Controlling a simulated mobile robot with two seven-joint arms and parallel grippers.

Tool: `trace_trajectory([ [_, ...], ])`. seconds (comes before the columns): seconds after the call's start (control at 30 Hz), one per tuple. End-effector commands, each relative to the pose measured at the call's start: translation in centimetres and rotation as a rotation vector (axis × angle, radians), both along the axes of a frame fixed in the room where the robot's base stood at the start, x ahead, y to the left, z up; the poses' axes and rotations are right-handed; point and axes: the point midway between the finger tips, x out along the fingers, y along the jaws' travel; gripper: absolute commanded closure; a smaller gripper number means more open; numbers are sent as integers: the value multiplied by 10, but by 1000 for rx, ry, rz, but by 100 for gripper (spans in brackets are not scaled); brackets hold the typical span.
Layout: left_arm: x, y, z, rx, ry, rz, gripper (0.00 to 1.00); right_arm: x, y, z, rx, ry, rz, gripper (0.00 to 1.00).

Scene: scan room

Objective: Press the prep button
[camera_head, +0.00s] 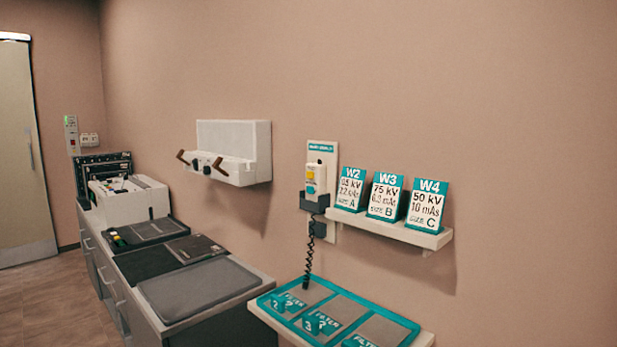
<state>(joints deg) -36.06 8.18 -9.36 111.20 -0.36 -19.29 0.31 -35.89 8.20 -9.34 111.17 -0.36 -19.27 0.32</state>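A white handset (316,177) hangs upright in a dark holder (314,204) on a pale wall plate (323,150) with a teal label. No lettering on any button is readable, so I cannot tell which is the prep button. Neither of my grippers is in view.
A shelf (398,231) right of the handset holds cards W2, W3 and W4. Below, a teal tray (400,320) holds filter plates. The counter (238,311) bears a grey mat (197,288) and a white machine (130,194). A white wall unit (235,150) with brown handles projects above. A door (22,150) stands far left.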

Motion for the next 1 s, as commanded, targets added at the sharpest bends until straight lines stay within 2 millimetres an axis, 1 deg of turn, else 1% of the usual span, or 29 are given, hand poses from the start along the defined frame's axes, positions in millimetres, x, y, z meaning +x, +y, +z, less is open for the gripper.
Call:
trace_trajectory([
  [0.03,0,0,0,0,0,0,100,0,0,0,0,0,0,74],
  [0.07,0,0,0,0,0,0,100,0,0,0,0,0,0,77],
  [0.3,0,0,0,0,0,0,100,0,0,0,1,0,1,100],
  [1.0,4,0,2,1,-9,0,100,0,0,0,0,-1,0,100],
])
